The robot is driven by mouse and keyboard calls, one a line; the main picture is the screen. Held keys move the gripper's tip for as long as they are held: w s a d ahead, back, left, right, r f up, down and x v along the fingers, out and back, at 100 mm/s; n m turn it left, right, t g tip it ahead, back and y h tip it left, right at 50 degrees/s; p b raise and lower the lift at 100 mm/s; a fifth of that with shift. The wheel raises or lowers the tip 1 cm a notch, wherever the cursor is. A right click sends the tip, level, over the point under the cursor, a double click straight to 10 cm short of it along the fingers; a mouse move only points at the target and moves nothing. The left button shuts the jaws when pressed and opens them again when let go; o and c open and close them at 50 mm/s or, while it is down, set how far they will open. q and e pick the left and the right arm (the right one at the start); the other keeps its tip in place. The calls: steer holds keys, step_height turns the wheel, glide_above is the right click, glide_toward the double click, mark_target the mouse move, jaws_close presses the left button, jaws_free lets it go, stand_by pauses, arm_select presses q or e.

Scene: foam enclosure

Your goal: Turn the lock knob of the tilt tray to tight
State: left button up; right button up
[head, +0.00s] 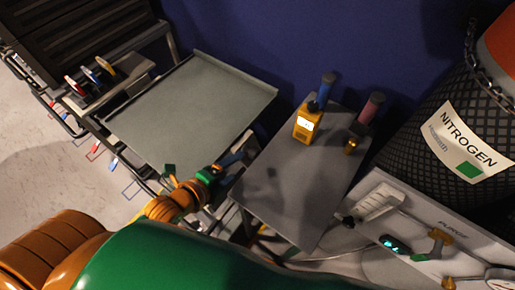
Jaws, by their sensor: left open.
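The tilt tray (185,105) is a flat grey-green plate with raised edges, sloping in its frame at the upper left. My left gripper (188,174) is just below the tray's near edge, beside the frame. Its jaws are open, with green parts showing on either side. A dark blue handle-like part (233,157) shows right of the gripper, under the tray's right corner; I cannot tell whether it is the lock knob. No knob is clearly seen, and the gripper and arm cover part of that area. I cannot tell whether the gripper touches anything. My right gripper is not in view.
A panel marked PURGE (455,225) and a nitrogen cylinder (470,130) stand at right. Coloured-ended rods (90,75) are left of the tray.

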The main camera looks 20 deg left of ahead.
mark_target(252, 156)
arm_select(q)
steer(key=b+x, duration=0.1)
steer(key=x, duration=0.9)
steer(key=shift+w+d+f+b, duration=0.1)
steer(key=shift+w+f+b, duration=0.05)
steer(key=shift+b, duration=0.2)
